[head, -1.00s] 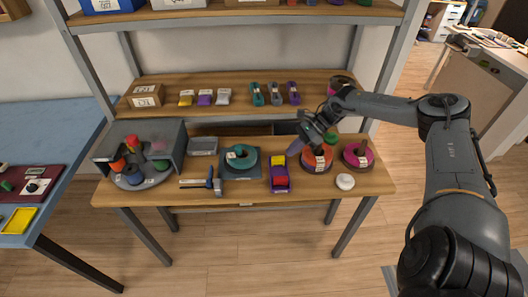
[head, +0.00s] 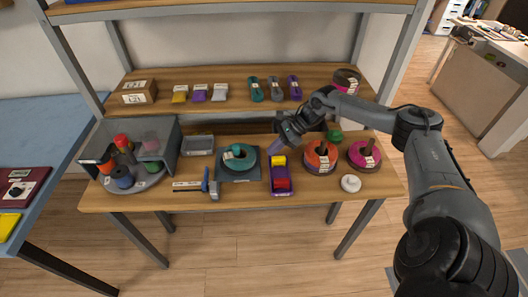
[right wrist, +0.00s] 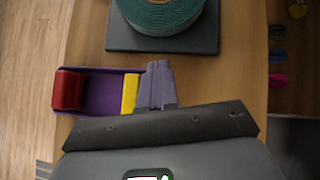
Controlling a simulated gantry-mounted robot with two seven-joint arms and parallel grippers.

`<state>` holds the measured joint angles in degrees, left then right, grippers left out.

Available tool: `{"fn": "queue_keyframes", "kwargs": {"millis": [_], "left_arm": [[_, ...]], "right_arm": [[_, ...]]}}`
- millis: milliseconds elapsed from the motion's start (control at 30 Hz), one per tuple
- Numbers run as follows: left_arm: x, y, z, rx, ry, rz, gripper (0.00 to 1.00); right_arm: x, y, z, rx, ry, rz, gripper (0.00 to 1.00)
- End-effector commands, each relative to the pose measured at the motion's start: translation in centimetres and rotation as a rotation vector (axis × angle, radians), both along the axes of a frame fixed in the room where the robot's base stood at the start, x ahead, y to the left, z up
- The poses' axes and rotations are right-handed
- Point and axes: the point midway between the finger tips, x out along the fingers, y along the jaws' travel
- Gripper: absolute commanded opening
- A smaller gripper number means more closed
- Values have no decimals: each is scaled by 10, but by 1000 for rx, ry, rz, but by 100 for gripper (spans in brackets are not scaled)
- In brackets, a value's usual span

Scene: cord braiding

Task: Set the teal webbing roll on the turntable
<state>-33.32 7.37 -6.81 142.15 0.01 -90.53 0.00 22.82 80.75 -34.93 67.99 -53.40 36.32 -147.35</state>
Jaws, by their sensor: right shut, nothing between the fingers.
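The teal webbing roll (head: 247,160) lies flat on a dark square base (head: 225,177) at the middle of the bench. The right wrist view shows its near side (right wrist: 160,15) resting on that base (right wrist: 118,38). A round grey disc (head: 146,184) carrying several coloured bobbins sits at the left, partly under a grey cover. I cannot tell for sure which of the two is the turntable. My right gripper (head: 277,147) is shut and empty, right of the teal roll and above the purple tape dispenser's far end. Its closed fingers (right wrist: 160,85) also show in the right wrist view. My left gripper is out of view.
The purple dispenser (head: 270,188) with red and yellow parts stands just right of the base. Orange (head: 320,160) and magenta (head: 370,158) rolls lie further right, with a white round piece (head: 350,183) in front. A blue-handled tool (head: 206,180) lies left. The shelf (head: 220,75) overhangs the back.

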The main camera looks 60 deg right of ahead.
Motion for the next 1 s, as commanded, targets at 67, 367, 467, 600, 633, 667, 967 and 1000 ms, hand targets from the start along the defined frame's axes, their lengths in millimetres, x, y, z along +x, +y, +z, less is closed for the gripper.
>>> {"fn": "queue_keyframes", "kwargs": {"millis": [67, 367, 467, 600, 633, 667, 967, 1000], "left_arm": [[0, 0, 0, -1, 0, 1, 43], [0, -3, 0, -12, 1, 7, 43], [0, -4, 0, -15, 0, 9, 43], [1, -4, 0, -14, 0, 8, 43], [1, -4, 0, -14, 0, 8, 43], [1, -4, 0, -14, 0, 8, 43], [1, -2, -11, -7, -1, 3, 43], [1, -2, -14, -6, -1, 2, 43]], "right_arm": [[9, 10, 2, 3, -4, 1, 0], [25, 26, 1, 0, 0, 0, 0], [27, 28, 1, -1, 0, -1, 0], [27, 28, 1, -1, 0, -1, 0], [27, 28, 1, -1, 1, 0, 0], [27, 28, 1, -1, 1, 0, 0], [37, 39, -1, 2, -4, 3, 0], [40, 42, -2, 0, -3, 2, 0]]}}
